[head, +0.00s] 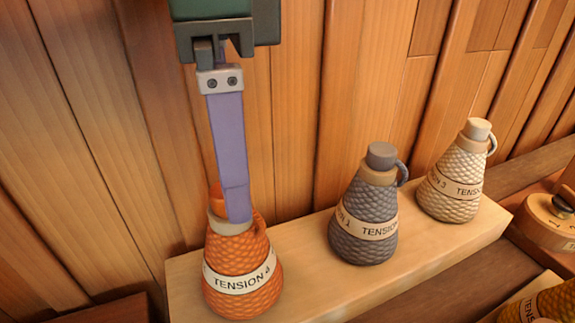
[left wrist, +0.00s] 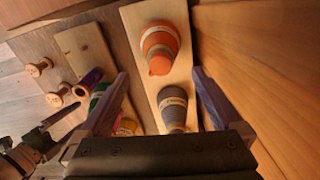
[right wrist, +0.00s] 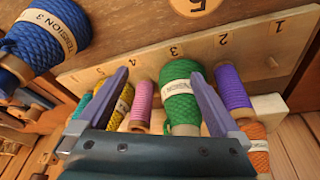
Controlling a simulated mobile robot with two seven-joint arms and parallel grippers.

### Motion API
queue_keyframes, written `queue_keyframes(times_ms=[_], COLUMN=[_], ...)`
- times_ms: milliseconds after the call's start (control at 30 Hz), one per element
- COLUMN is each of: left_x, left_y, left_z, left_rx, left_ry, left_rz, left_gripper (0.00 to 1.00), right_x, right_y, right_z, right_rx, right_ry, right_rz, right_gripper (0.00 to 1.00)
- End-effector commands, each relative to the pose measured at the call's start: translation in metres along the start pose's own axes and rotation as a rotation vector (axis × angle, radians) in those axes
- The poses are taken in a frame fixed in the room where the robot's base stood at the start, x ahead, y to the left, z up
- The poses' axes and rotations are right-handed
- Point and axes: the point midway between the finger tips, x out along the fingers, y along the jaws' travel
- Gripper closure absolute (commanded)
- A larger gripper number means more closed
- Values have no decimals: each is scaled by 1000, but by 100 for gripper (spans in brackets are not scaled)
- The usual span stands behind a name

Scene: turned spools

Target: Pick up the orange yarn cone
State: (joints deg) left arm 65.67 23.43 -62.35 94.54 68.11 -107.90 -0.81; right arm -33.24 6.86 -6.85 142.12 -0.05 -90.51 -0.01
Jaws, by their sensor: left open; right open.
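The orange yarn cone (head: 243,272) stands upright at the left end of a pale wooden shelf in the head view, with a cream band reading TENSION. My left gripper (head: 236,205) comes down from above, its lilac finger overlapping the cone's neck and hiding part of its top. In the left wrist view the orange cone (left wrist: 160,42) lies just beyond the tips of the open left gripper (left wrist: 160,74), roughly centred; no grasp shows. In the right wrist view my right gripper (right wrist: 159,73) is open, with a green yarn cone (right wrist: 181,100) and pink spool (right wrist: 142,101) showing between its fingers.
A grey cone (head: 364,215) and a cream cone (head: 453,180) stand to the right on the same shelf (head: 300,250). A plank wall (head: 285,120) rises close behind.

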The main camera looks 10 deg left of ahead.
Motion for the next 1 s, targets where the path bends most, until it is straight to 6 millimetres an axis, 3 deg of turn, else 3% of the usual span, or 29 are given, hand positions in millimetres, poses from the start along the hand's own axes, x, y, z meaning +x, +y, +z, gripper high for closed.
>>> queue_keyframes(times_ms=[700, 1000], left_x=[94, 98], left_y=[-2, -2], left_z=[7, 6], left_rx=[-1, 1], left_ry=[-2, 1], left_rz=[1, -1], left_gripper=[0, 0], right_x=[16, 16], right_y=[-1, -1], right_z=[6, 6], right_rx=[-1, -1], right_ry=[-2, -2], right_rz=[-1, -1], right_gripper=[0, 0])
